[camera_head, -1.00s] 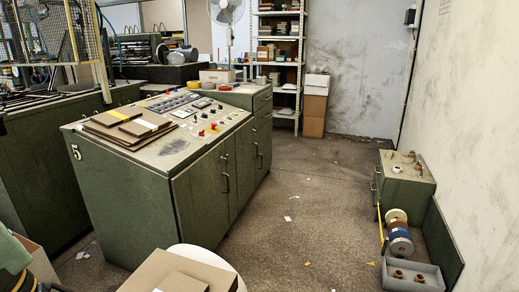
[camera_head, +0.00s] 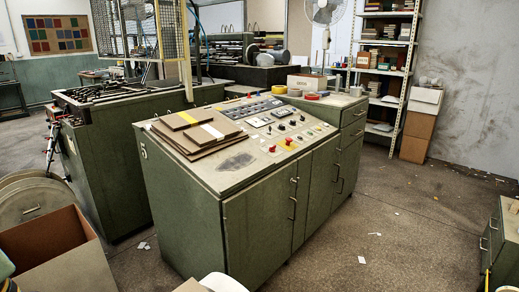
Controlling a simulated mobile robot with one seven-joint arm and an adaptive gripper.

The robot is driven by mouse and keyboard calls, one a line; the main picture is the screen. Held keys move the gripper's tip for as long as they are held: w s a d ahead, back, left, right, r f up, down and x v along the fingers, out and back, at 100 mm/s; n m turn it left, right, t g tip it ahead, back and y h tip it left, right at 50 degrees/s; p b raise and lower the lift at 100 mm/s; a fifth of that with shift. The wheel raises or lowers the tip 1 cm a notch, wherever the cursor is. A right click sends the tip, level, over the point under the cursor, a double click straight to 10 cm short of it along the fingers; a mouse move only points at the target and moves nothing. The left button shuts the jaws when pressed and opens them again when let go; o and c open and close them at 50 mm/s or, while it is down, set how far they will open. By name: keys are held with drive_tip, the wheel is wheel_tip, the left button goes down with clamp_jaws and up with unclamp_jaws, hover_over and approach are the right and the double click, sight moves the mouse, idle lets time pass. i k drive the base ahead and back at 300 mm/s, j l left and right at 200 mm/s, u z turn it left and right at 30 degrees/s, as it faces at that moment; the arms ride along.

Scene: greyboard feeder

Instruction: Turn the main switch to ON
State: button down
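The green control cabinet (camera_head: 185,215) stands in the middle of the view. Its sloped top panel (camera_head: 262,140) carries several knobs, switches and small displays. A red knob (camera_head: 288,141) sits near the panel's front edge, and another red control (camera_head: 272,149) is close to it. Which control is the main switch, and its position, is too small to tell. A stack of brown boards (camera_head: 195,135) lies on the left part of the top. My gripper is not in view.
An open cardboard box (camera_head: 60,255) is at the lower left. A green machine (camera_head: 105,170) stands left of the cabinet. A small green cabinet (camera_head: 505,235) is at the right edge. Shelves (camera_head: 385,70) and a fan (camera_head: 325,12) are behind. The floor (camera_head: 400,225) on the right is mostly clear, with scraps.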

sight(271, 148)
drive_tip(key=i+l+u, duration=0.2)
drive_tip(key=l, duration=0.35)
drive_tip(key=i+l+u, duration=0.1)
drive_tip(key=l, duration=0.2)
drive_tip(key=i+l+u, duration=0.2)
drive_tip(key=i+l, duration=0.8)
drive_tip(key=i+l+u, duration=0.15)
drive_tip(key=i+l, duration=0.85)
drive_tip(key=l, duration=0.1)
